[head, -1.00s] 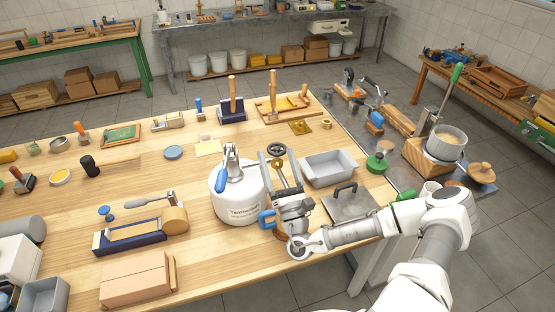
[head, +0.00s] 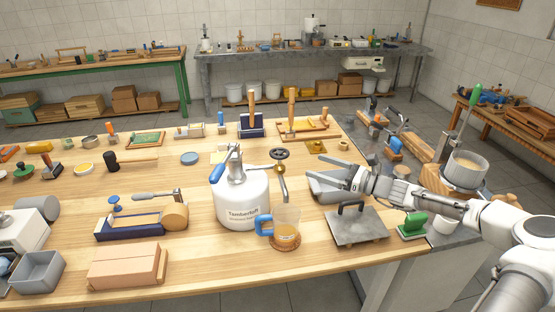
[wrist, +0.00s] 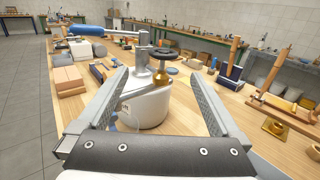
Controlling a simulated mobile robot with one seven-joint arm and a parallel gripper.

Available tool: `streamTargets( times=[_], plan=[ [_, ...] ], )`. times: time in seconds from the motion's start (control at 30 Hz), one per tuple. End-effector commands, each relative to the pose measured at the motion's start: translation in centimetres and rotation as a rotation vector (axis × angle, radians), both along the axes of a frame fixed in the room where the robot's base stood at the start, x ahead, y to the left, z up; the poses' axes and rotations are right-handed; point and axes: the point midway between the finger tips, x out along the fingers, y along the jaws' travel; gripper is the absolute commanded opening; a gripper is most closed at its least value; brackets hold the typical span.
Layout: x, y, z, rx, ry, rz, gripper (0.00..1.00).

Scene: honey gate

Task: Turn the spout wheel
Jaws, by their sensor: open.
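The spout wheel (head: 279,154) is a small dark wheel on top of a brass spout (head: 281,178), at the right side of a white tank (head: 243,203) with a blue-handled lever (head: 225,165). A clear mug (head: 286,235) with a blue handle and amber contents stands below the spout. My gripper (head: 318,160) is open and empty, right of the wheel and apart from it. In the wrist view, the wheel (wrist: 167,53) and spout show beyond and between the open fingers of my gripper (wrist: 158,85).
A wooden-and-blue tool (head: 145,218) and a tan block (head: 128,265) are left of the tank. Bench space behind the tank is partly clear.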

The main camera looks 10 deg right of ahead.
Motion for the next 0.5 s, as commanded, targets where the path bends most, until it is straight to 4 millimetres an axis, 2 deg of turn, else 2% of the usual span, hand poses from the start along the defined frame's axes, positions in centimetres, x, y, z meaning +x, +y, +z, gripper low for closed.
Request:
streamTargets(
  times=[0.07,0.17,0.27,0.5],
  plan=[
    [0.4,-0.5,-0.1,-0.014,0.011,-0.012,1.0],
    [0.8,-0.2,-0.1,-0.018,0.015,-0.014,1.0],
    [1.6,0.8,-0.1,-0.015,0.015,-0.012,1.0],
    [4.8,4.7,0.0,-0.013,0.015,-0.011,1.0]
  ],
)
